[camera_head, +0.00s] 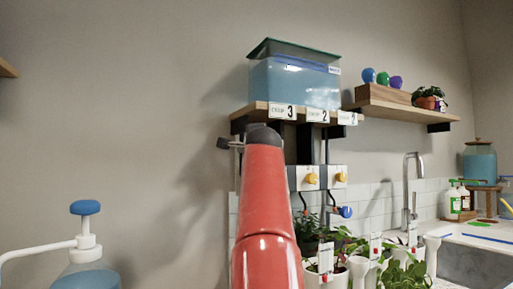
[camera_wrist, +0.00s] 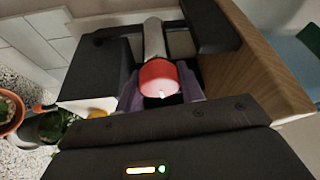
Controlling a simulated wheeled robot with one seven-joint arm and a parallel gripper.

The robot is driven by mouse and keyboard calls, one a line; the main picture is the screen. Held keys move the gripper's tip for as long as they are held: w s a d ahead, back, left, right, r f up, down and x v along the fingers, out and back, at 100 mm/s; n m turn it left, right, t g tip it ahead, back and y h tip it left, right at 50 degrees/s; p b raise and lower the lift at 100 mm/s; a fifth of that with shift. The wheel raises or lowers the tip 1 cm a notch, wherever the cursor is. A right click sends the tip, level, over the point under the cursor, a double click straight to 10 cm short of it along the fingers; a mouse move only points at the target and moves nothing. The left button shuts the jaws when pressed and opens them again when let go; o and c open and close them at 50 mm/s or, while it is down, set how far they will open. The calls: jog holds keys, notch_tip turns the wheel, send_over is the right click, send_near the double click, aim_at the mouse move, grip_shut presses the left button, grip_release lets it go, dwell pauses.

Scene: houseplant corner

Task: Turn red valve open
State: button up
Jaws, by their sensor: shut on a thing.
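The red valve (camera_wrist: 158,75) shows in the wrist view as a round red knob on the end of a grey pipe. My gripper (camera_wrist: 163,92) is shut on it, with purple pads on both sides of the knob. How far the valve is turned cannot be told. In the head view my red arm covers the valve and most of my gripper.
A water tank (camera_head: 295,80) stands on a wooden shelf (camera_head: 262,108) with number labels. Yellow knobs (camera_head: 311,179) and a blue knob (camera_head: 346,211) sit just right of my arm. Potted plants (camera_head: 330,250) stand below. Open wall lies to the left.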

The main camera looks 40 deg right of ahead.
jog(key=shift+m, duration=0.8)
jog(key=o, duration=1)
jog(key=b+v, duration=0.3)
jog(key=v, duration=0.4)
jog(key=shift+s+a, duration=0.25)
jog(key=shift+s, duration=0.1)
